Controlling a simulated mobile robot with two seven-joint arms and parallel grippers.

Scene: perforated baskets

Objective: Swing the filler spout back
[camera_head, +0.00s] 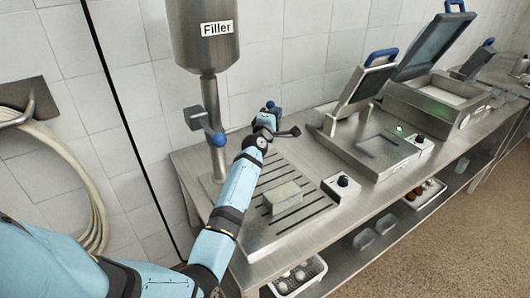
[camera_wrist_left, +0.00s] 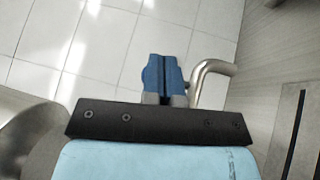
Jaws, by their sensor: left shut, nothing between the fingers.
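The filler (camera_head: 205,32) is a steel tank labelled "Filler" on an upright column at the back wall. A lever with a blue knob (camera_head: 219,139) sits on the column. My left gripper (camera_head: 270,106) is to the right of the column, above the back of the bench. Its blue fingers are shut and empty; they also show in the left wrist view (camera_wrist_left: 166,78). There, a bent steel tube (camera_wrist_left: 212,70), seemingly the spout, is just right of the fingers. I cannot tell whether they touch. My right gripper is out of view.
A pale block-like tub (camera_head: 283,197) sits on the slotted plate (camera_head: 300,212) below my gripper. A small box with a black knob (camera_head: 343,184) is beside it. Steel machines with raised lids (camera_head: 430,45) stand farther right. A hose (camera_head: 90,190) hangs at left.

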